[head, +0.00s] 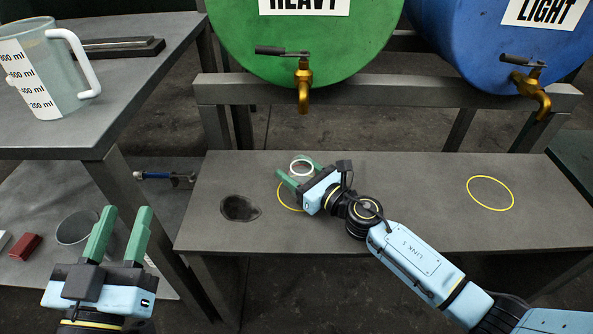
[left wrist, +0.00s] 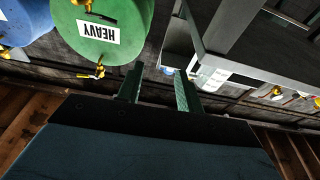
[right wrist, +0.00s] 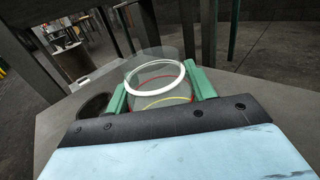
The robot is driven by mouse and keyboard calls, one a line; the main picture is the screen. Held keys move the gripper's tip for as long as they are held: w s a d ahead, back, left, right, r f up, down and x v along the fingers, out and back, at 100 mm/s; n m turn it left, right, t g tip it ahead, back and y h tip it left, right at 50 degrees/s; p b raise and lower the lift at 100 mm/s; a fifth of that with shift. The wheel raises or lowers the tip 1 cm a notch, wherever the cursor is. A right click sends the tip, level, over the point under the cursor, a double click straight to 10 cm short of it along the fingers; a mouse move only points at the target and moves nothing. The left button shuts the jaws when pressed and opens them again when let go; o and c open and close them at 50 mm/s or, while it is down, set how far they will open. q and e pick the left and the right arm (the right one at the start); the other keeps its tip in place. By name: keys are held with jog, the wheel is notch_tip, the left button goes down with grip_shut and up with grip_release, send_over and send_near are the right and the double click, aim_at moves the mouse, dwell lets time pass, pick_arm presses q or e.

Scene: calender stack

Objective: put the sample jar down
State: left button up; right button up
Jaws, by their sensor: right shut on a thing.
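The sample jar (right wrist: 158,76) is clear with a white rim and sits between the green fingers of my right gripper (right wrist: 160,97), which is shut on it. In the head view the jar's white rim (head: 301,167) shows between the fingers of my right gripper (head: 298,175), over the left yellow ring (head: 287,199) on the grey bench. In the right wrist view part of a yellow ring shows through the jar. I cannot tell whether its base touches the bench. My left gripper (head: 120,234) is open and empty at the lower left, away from the jar.
The grey bench (head: 400,190) has a dark hole or stain (head: 240,207) left of the jar and another yellow ring (head: 490,193) at right. Green HEAVY (head: 320,45) and blue LIGHT (head: 480,45) drums with taps stand behind. A measuring jug (head: 50,75) stands on the left table.

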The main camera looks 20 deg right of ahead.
jog(key=shift+f, duration=0.2)
pick_arm(q)
jog(key=shift+s+r+t, duration=0.15)
jog(key=shift+r+t, duration=0.35)
jog(key=shift+r, duration=0.05)
pick_arm(e)
jog(key=o, duration=1)
pick_arm(q)
jog(key=shift+d, duration=0.1)
pick_arm(e)
jog(key=shift+r, duration=0.1)
